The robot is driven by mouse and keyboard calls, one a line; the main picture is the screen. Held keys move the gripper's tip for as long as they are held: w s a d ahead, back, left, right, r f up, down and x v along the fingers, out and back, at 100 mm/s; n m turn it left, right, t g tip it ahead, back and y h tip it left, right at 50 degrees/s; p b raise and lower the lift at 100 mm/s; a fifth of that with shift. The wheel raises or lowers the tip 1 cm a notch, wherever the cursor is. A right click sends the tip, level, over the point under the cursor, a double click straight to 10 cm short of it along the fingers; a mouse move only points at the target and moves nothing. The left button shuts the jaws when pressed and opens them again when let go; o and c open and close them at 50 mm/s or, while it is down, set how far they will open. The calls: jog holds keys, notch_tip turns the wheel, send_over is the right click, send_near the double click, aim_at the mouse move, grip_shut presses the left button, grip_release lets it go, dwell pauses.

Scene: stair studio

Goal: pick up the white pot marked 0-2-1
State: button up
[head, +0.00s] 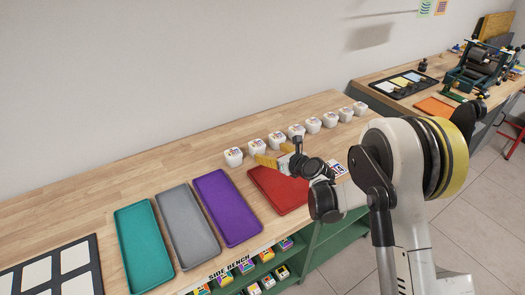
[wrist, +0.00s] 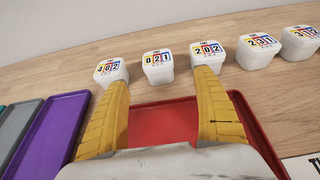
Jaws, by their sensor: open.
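The white pot marked 0-2-1 (wrist: 158,63) stands upright on the wooden bench, second from the left in the wrist view. In the head view it appears to be the second pot (head: 257,146) of the row; its digits are too small to read there. My gripper (wrist: 162,77) is open and empty, its yellow fingers spread wide. The pot shows between and just beyond the fingertips. The right fingertip overlaps the lower edge of the pot marked 2-0-2 (wrist: 209,54) in the picture; contact cannot be told. My gripper also shows in the head view (head: 271,154).
The pot marked 4-0-2 (wrist: 111,73) stands left, and the pot marked 2-3-1 (wrist: 259,51) farther right. A red tray (wrist: 165,118) lies below my gripper. Purple (head: 226,207), grey (head: 188,228) and teal (head: 144,244) trays lie left. The bench behind the row is clear up to the wall.

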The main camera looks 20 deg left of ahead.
aim_at(257, 146)
jog(key=b+x, duration=0.3)
jog(key=x, duration=0.6)
jog(key=shift+s+a, duration=0.1)
jog(key=shift+w+a, duration=0.3)
jog(key=c, duration=1.4)
